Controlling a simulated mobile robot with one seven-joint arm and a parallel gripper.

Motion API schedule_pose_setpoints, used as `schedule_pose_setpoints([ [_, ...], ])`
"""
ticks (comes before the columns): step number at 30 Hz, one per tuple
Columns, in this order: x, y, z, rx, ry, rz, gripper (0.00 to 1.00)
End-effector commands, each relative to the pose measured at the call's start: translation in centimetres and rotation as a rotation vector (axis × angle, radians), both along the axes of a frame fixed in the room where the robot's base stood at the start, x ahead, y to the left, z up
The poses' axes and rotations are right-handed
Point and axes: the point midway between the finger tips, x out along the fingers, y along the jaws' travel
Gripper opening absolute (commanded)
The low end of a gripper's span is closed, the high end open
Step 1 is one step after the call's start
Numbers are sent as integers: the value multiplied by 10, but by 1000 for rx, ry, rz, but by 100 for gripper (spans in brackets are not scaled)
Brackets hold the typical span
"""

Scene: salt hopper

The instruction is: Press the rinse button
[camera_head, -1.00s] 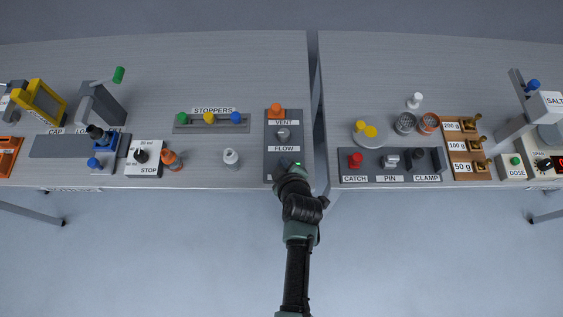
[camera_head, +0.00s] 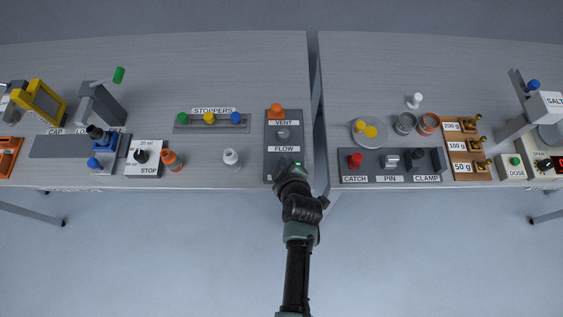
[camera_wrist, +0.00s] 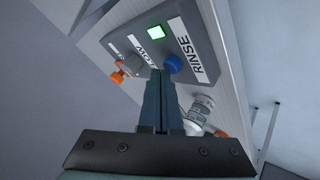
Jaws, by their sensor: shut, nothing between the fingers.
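The rinse button is a blue round knob (camera_wrist: 173,64) beside the RINSE label (camera_wrist: 192,50) in the wrist view. It sits on a grey panel (camera_wrist: 122,33) with a lit green square lamp (camera_wrist: 156,31). My gripper (camera_wrist: 160,74) is shut and empty. Its fingertips are right at the button's left side in the wrist view; I cannot tell whether they touch it. In the head view my gripper (camera_head: 288,170) is over the near end of the grey VENT and FLOW panel (camera_head: 270,150) and hides the button.
The grey FLOW knob (camera_head: 283,133) and orange VENT knob (camera_head: 276,110) stand behind my gripper on the same panel. A white bottle (camera_head: 231,158) stands to the left. A gap separates the two tables, with the CATCH panel (camera_head: 370,170) to the right.

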Motion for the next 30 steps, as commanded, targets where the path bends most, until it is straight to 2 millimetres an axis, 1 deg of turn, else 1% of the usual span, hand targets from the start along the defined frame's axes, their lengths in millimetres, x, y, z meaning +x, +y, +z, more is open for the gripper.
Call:
schedule_pose_setpoints([
  [14, 0, 0, 0, 0, 0, 0, 0],
  [23, 0, 0, -10, 0, 0, 0, 0],
  [30, -1, 0, -10, 0, 1, 0, 0],
])
